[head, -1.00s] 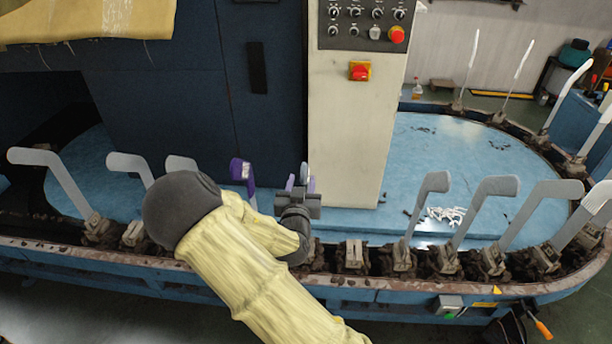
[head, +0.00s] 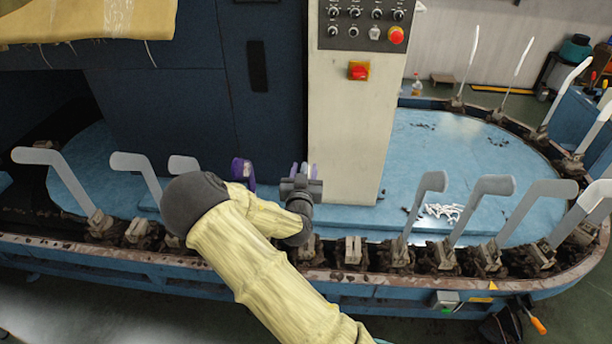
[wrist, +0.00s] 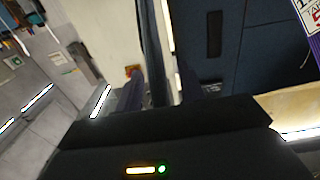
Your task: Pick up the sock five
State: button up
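A purple item with a pale patch (head: 243,171), apparently a sock, stands behind the near rail, left of my gripper. Its lower part is hidden behind my arm, and I cannot tell whether it is sock five. My gripper (head: 304,171) points away from me, in front of the beige control column and to the right of the purple item, apart from it. In the wrist view my gripper's two fingers (wrist: 168,88) are spread with a gap between them, and I see no sock clearly held. A purple edge with a white label (wrist: 308,25) shows at that view's right border.
Several white foot-shaped boards (head: 486,205) stand tilted along the oval conveyor rail (head: 400,284). The control column (head: 345,150) rises just behind my gripper. Yellowish cloth (head: 90,20) lies at upper left. The blue inner deck (head: 400,150) is mostly clear, with white scraps at right.

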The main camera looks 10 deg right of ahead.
dwell(0.3)
jog(key=c, duration=0.8)
jog(key=shift+c, duration=0.2)
notch_tip(320, 180, up, 10)
jog(key=shift+b, duration=0.95)
